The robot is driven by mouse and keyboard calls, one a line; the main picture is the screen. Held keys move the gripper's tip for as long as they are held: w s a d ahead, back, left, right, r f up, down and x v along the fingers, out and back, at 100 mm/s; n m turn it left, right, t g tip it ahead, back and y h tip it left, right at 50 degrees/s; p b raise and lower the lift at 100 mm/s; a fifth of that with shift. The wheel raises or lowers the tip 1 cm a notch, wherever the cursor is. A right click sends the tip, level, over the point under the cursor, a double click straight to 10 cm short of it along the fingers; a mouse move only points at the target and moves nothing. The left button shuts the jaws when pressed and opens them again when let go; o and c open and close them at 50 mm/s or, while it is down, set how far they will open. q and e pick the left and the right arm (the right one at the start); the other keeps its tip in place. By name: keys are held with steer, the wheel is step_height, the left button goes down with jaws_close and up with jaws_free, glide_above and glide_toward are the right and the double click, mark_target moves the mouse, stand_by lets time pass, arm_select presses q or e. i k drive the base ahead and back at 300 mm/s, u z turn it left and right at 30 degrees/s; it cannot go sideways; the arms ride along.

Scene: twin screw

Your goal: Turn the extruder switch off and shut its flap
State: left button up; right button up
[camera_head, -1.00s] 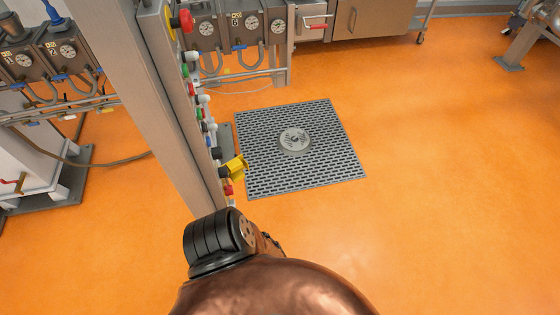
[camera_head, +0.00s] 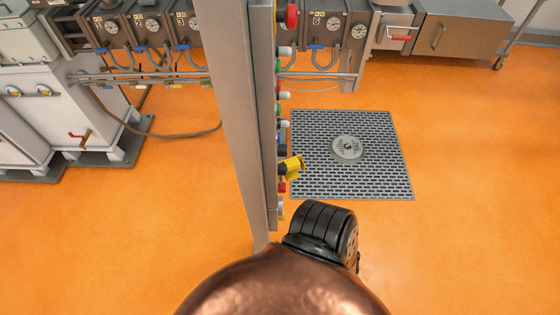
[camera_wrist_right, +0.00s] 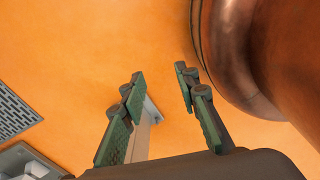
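The control column (camera_head: 243,120) stands near the middle of the head view, its right face lined with buttons and knobs. A yellow flap-like part (camera_head: 293,166) with a dark switch body sticks out to the right, low on that face. I cannot tell from here how the switch is set. My right gripper (camera_wrist_right: 160,75) shows in the right wrist view with its green-padded fingers apart and nothing between the tips. It points toward the orange floor. A pale post (camera_wrist_right: 143,134) shows beyond the fingers. My left gripper is in neither view.
A red knob (camera_head: 291,16) sits higher on the column. A floor grate (camera_head: 395,182) with a round drain lies right of it. Gauge units and pipes stand behind, with a steel cabinet (camera_head: 462,36) at the back right. The orange floor at right is clear.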

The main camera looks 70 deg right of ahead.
mark_target(282, 187)
steer(key=i, duration=2.6)
steer(key=z, duration=1.3)
steer(key=i, duration=1.75)
steer(key=z, duration=4)
steer(key=i, duration=1.7)
